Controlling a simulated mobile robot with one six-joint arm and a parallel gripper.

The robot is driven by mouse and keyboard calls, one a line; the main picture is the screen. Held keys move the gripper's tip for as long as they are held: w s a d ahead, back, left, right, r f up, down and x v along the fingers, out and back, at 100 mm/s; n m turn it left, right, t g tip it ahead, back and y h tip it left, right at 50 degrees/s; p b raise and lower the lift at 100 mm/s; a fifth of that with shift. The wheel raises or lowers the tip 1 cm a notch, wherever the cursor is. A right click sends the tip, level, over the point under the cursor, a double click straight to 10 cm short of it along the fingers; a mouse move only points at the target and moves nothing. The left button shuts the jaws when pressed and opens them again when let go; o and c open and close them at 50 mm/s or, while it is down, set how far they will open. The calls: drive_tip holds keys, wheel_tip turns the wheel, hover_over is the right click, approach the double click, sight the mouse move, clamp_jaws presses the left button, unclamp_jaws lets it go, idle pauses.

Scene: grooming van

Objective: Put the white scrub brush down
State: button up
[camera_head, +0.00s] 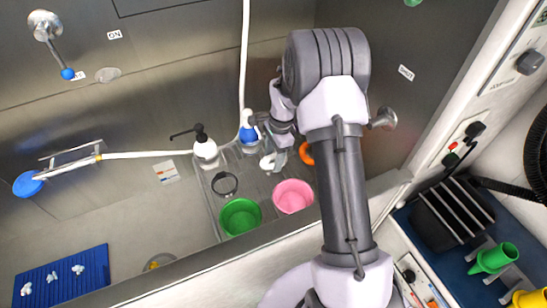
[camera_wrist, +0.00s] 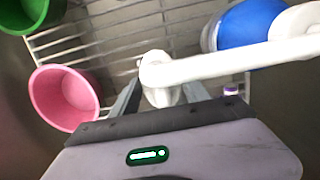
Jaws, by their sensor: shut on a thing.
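My gripper (camera_wrist: 158,92) is shut on the white scrub brush (camera_wrist: 161,94), whose pale rounded part shows between the fingers in the wrist view. In the head view the brush (camera_head: 267,162) is a small white shape at my gripper (camera_head: 276,150), over the wire rack (camera_head: 250,187). My wrist and fingers hide part of it. I cannot tell whether the brush touches the rack.
A green cup (camera_head: 240,217) and a pink cup (camera_head: 293,196) stand on the rack's near side. A blue bottle (camera_head: 248,136) and a white pump bottle (camera_head: 205,150) stand at its back. A black ring (camera_head: 224,184) and an orange ring (camera_head: 306,153) lie nearby.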

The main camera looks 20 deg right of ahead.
drive_tip(key=shift+f, duration=0.2)
drive_tip(key=o, duration=1.2)
wheel_tip(320, 180, up, 12)
drive_tip(key=d+p, duration=0.2)
drive_tip(key=p, duration=0.3)
drive_tip(key=s+a+r+n+t, duration=0.1)
drive_tip(key=s+a+r+n, duration=0.15)
drive_tip(key=r, duration=0.35)
drive_tip(key=s+a+r+n+t, duration=0.1)
drive_tip(key=s+a+r, duration=0.15)
drive_tip(key=r, duration=0.35)
drive_tip(key=s+a+r+n+t, duration=0.1)
drive_tip(key=s+a+r+n, duration=0.2)
drive_tip(key=s, duration=0.4)
drive_tip(key=s+a+r+n+t, duration=0.1)
drive_tip(key=s+a+r+n, duration=0.2)
drive_tip(key=s, duration=0.4)
drive_tip(key=s+a+r+n+t, duration=0.1)
drive_tip(key=s+a+r+n, duration=0.2)
drive_tip(key=s, duration=0.4)
drive_tip(key=shift+s+a+n+t, duration=0.1)
drive_tip(key=shift+a+n+t, duration=0.4)
drive_tip(key=shift+a, duration=0.7)
